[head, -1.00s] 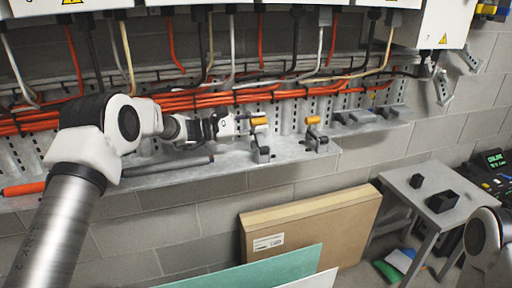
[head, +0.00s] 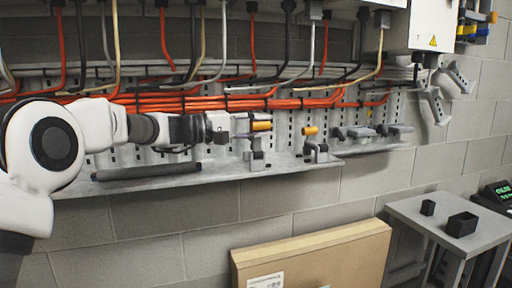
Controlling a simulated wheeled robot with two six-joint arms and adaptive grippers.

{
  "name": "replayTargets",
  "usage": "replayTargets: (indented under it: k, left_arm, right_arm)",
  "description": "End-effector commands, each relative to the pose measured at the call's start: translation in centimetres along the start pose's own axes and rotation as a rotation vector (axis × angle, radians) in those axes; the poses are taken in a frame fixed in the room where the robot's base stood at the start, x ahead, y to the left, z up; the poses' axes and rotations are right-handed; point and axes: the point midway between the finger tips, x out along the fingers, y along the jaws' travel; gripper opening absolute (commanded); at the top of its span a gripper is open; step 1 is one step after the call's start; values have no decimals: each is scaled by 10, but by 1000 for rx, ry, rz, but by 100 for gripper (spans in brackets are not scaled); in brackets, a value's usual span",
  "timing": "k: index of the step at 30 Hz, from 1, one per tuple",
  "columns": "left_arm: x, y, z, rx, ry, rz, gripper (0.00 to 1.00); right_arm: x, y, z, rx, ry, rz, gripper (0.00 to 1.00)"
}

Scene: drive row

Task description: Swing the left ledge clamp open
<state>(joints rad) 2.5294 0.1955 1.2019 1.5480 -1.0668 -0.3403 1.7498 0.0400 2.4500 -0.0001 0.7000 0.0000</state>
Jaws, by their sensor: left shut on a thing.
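The left ledge clamp (head: 257,159) is a grey bracket on the metal ledge, with an orange handle (head: 262,126) at its top. My left gripper (head: 250,126) reaches in from the left, and its fingers are shut on this handle. The fingers partly hide the handle, and I cannot tell how far the clamp has swung. A second, similar clamp (head: 318,151) stands to the right, with its own orange handle (head: 310,131), apart from the gripper. My right gripper is not in view.
A dark bar (head: 147,172) lies on the ledge (head: 215,177) below my left arm. Orange cables (head: 180,104) run along the perforated wall behind. A cardboard box (head: 320,258) leans below, and a small grey table (head: 427,215) stands at right.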

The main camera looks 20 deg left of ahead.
Motion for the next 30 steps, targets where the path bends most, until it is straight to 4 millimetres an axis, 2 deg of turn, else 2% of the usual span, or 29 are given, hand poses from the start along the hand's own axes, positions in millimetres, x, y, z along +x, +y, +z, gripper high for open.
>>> replayTargets:
  k: [1, 7, 24, 25, 26, 27, 30]
  left_arm:
    - [0, -8, 3, 28, -1, 0, 0]
    - [0, -6, 9, 108, 0, -1, 0]
    - [1, -3, 11, 143, -1, -2, 0]
    - [1, -3, 11, 143, -1, -2, 33]
    - [1, -3, 11, 143, -1, -2, 44]
    - [1, -3, 11, 143, -1, -2, 52]
    - [1, -3, 11, 142, 0, -2, 52]
  right_arm:
    - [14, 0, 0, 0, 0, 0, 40]
    - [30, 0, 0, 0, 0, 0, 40]
    - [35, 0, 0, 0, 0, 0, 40]
    - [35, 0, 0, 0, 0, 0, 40]
    - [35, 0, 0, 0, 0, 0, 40]
    - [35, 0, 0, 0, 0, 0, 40]
    - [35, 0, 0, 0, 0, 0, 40]
